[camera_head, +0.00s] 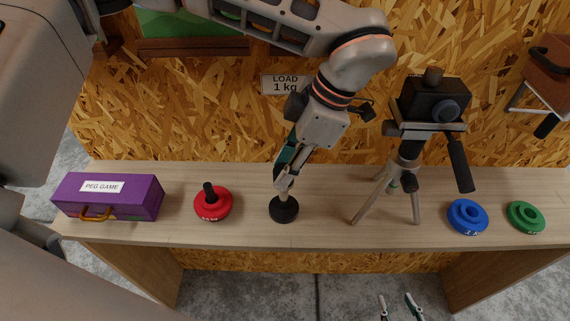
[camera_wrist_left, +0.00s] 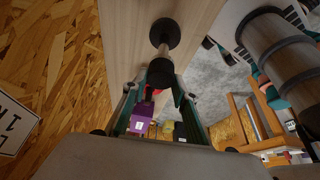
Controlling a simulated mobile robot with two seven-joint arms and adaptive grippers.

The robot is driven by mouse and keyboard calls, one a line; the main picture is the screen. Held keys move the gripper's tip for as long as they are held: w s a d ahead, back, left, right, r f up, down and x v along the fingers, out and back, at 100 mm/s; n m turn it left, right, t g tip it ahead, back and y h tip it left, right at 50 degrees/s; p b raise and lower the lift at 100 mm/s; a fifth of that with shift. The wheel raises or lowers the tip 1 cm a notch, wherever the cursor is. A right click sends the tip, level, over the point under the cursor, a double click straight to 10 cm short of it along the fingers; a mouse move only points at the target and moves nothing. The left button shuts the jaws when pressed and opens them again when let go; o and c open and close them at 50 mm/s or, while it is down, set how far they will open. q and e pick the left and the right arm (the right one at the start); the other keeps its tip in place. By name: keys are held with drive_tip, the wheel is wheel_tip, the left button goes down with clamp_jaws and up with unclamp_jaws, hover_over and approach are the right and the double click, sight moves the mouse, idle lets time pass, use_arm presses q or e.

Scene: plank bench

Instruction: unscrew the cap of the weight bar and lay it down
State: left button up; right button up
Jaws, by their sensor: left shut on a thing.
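The weight bar stands upright on the bench on its round black base (camera_head: 284,209), which also shows in the left wrist view (camera_wrist_left: 165,32). My left gripper (camera_head: 284,181) is at the top of the bar, coming down from above. In the left wrist view the dark cap (camera_wrist_left: 160,73) sits between its fingertips, in line with the bar, and the gripper is shut on it. I cannot tell whether the cap is loose on the thread. My right gripper (camera_head: 401,303) shows at the bottom edge, its fingers apart and empty, in front of the bench.
A red weight (camera_head: 222,208) with a black post in its middle lies left of the bar, beside a purple peg game box (camera_head: 135,199). A tripod (camera_head: 416,184) with a camera stands close on the right. Blue (camera_head: 456,222) and green (camera_head: 514,220) weights lie farther right.

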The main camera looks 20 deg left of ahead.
use_arm(q)
drive_tip(key=shift+n+g, duration=0.3)
drive_tip(key=shift+n, duration=0.5)
drive_tip(key=shift+r+p, duration=2)
drive_tip(key=shift+r, duration=0.5)
